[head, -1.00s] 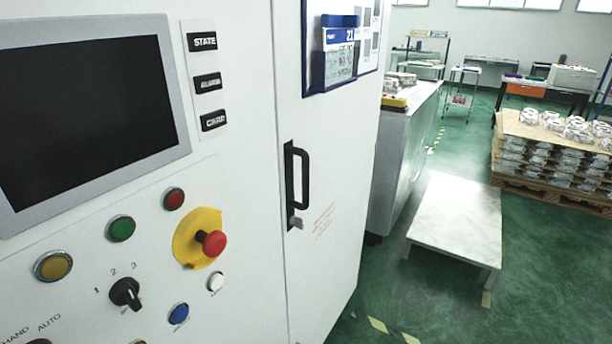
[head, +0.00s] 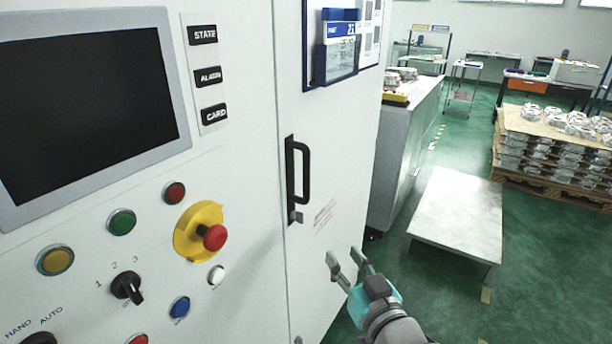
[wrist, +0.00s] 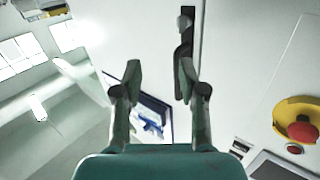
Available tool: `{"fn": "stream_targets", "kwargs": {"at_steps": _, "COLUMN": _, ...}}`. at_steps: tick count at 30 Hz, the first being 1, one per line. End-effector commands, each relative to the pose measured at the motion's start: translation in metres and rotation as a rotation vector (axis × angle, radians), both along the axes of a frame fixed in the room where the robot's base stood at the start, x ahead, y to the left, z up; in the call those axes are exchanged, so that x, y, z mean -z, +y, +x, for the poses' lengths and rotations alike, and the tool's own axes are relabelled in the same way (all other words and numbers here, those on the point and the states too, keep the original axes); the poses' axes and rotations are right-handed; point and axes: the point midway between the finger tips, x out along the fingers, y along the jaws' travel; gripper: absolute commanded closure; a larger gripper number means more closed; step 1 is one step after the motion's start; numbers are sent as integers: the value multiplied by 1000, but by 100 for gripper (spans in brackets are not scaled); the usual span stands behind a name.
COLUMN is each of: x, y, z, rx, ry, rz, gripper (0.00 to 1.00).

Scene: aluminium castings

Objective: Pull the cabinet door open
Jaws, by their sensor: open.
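The white cabinet door (head: 340,140) is closed, its face flush with the control panel beside it. A black bar handle (head: 302,172) stands upright near the door's left edge, with a small grey latch piece below it. My gripper (head: 346,262) is open and empty, below and to the right of the handle in the head view, apart from it. In the wrist view the fingers of my gripper (wrist: 158,85) are spread, and the black handle (wrist: 184,45) shows just beyond the right finger, which partly hides it.
The control panel carries a dark screen (head: 88,108) and a red emergency button (head: 213,237) on yellow, left of the door. A blue document holder (head: 340,45) is fixed high on the door. A low pale table (head: 456,218) stands to the right on green floor.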

Motion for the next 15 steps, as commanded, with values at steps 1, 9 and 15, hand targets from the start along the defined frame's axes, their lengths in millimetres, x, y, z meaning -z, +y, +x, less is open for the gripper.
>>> {"fn": "stream_targets", "kwargs": {"at_steps": 1, "x": -20, "y": 4, "z": 8, "rx": -13, "ry": -18, "rz": -3, "gripper": 59}}
{"fn": "stream_targets", "kwargs": {"at_steps": 9, "x": -95, "y": 22, "z": 31, "rx": -74, "ry": -55, "rz": -32, "gripper": 59}}
{"fn": "stream_targets", "kwargs": {"at_steps": 15, "x": -118, "y": 28, "z": 35, "rx": -92, "ry": -63, "rz": -45, "gripper": 59}}
